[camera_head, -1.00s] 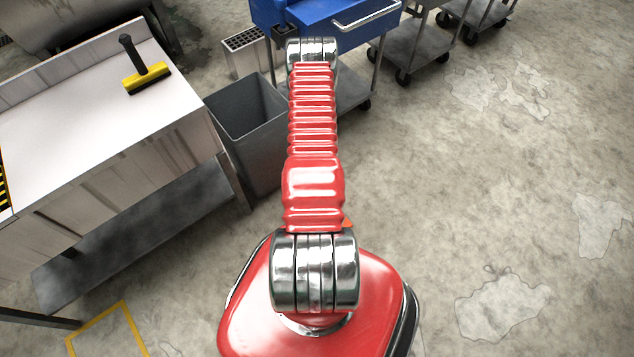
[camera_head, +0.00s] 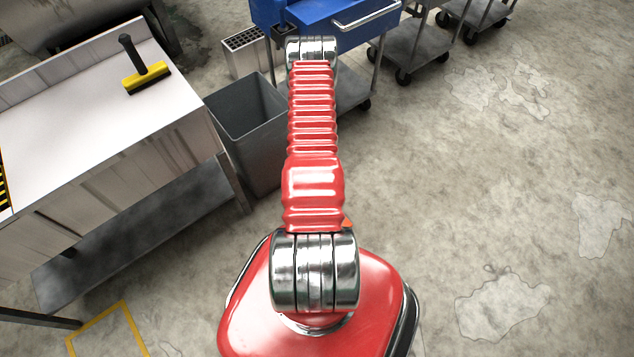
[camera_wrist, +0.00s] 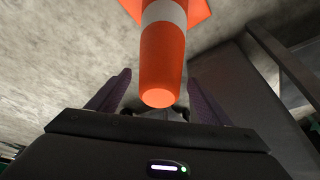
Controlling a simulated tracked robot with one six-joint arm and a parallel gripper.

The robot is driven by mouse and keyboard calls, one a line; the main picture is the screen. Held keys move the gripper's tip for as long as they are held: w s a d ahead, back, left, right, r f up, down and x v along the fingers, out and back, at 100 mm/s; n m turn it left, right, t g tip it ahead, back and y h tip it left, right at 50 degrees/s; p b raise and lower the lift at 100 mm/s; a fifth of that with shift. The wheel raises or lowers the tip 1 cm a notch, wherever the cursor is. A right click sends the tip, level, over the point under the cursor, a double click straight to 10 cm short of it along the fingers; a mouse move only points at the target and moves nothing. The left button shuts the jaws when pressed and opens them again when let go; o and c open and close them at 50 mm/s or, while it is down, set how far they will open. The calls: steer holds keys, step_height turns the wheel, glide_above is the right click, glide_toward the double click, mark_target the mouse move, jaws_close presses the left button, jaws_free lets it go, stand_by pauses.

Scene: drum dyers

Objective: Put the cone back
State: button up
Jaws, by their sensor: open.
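The orange cone (camera_wrist: 163,50) with a white band shows in the wrist view. Its narrow tip points toward my gripper (camera_wrist: 156,95), and its wide base is at the top edge of the picture. My gripper is open, with one dark finger on each side of the cone's tip and a visible gap on both sides. In the head view my red arm hides my gripper and nearly all of the cone. A small orange corner (camera_head: 348,224) shows at the arm's right edge and may be part of the cone's base.
A yellow outlined square (camera_head: 125,318) is on the floor at lower left. A bench (camera_head: 75,115) with a yellow squeegee (camera_head: 147,79) stands left. A grey bin (camera_head: 247,118) and a blue cart (camera_head: 335,20) are close to my arm. The floor at right is clear.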

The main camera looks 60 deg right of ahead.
steer(key=v, duration=1.1)
steer(key=shift+r, duration=0.3)
steer(key=shift+a, duration=0.1)
stand_by(0.5)
steer(key=w+a+r+n+t, duration=0.1)
steer(key=w+a+r+n, duration=0.15)
steer(key=w+r, duration=0.75)
steer(key=w+a+r+n+t, duration=0.1)
steer(key=w+a+r+n, duration=0.15)
steer(key=w+r, duration=0.8)
steer(key=w+a+r+n+y, duration=0.1)
steer(key=a+r+n+y, duration=0.1)
steer(key=a+r, duration=0.8)
steer(key=s+a+r+n+t+y, duration=0.1)
steer(key=s+a+r+n, duration=0.2)
steer(key=a+r, duration=0.65)
steer(key=s+a+r+n+t, duration=0.1)
steer(key=s+a+r+n, duration=0.1)
steer(key=a+r, duration=0.8)
steer(key=s+a+r+n+y, duration=0.1)
steer(key=s+a+r+n, duration=0.1)
steer(key=s+a+r, duration=0.2)
steer(key=s+r, duration=0.1)
steer(key=s, duration=0.2)
steer(key=shift+s, duration=0.3)
